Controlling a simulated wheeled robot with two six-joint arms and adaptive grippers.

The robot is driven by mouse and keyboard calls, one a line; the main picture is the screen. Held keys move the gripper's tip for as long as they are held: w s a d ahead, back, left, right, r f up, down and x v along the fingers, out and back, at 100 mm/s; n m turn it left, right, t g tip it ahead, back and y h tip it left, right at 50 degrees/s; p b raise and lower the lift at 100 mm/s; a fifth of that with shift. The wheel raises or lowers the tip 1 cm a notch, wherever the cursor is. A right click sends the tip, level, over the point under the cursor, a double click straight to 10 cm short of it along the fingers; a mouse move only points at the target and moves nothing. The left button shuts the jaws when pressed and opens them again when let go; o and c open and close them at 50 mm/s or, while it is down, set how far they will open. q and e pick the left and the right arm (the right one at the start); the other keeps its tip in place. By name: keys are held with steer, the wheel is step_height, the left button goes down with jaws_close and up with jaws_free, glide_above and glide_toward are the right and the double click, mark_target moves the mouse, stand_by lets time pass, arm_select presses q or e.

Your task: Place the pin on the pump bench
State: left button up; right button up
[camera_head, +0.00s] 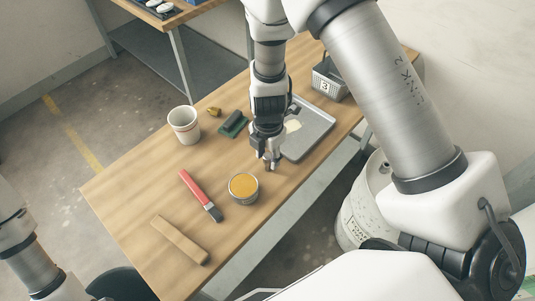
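A wooden-topped bench (135,195) stands in front of me. I cannot make out a pin for certain. My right gripper (271,165) points down close above the bench top, beside an open tin with yellow-orange contents (243,187). Its fingertips are small and dark here, and I cannot tell whether they are open, shut or holding a pin. Part of my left arm shows at the lower left, but my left gripper is out of view.
A red-handled brush (199,195) and a flat wooden strip (179,240) lie near the front. A white cup (184,125), a small brass-coloured piece (214,112), a green block (233,124), a grey tray (315,127) and a bin marked 3 (328,82) stand farther back.

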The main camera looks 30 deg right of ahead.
mark_target(267, 155)
steer(key=shift+w, duration=0.1)
steer(key=shift+r, duration=0.15)
step_height(267, 155, up, 12)
steer(key=b, duration=0.1)
steer(key=shift+b, duration=0.3)
